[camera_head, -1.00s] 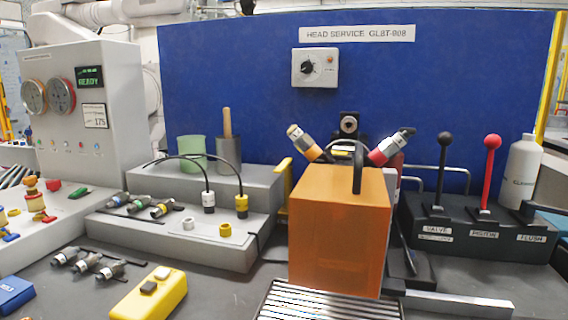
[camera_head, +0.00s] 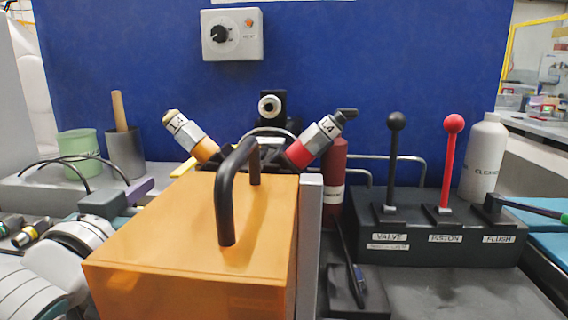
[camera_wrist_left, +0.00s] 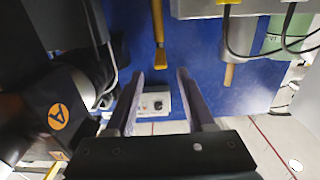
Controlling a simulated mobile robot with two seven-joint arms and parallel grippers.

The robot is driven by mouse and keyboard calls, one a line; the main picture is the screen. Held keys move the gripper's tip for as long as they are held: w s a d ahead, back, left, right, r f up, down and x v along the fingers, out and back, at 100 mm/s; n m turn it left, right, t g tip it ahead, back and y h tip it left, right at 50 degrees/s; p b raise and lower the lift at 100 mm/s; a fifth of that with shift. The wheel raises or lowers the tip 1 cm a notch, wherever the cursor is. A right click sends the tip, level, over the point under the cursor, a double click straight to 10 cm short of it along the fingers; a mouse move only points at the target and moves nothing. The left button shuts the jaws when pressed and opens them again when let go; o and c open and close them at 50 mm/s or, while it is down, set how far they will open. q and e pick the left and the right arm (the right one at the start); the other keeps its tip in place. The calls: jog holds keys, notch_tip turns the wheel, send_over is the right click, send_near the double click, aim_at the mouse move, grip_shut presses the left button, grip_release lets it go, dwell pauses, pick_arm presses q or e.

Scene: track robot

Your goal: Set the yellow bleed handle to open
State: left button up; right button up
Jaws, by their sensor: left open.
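My right gripper is not in view.
The orange box (camera_head: 190,240) with a black top handle (camera_head: 228,200) stands close right of my left gripper. Two angled injectors (camera_head: 190,137) rise behind it. A black lever block (camera_head: 440,245) is at right. A cup (camera_head: 125,150) and green beaker (camera_head: 78,150) stand at left.

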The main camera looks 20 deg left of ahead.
aim_at(183, 168)
pick_arm(q)
jog(key=b+x, duration=0.1)
jog(key=x, duration=0.7)
grip_shut()
dwell(0.3)
dwell(1.0)
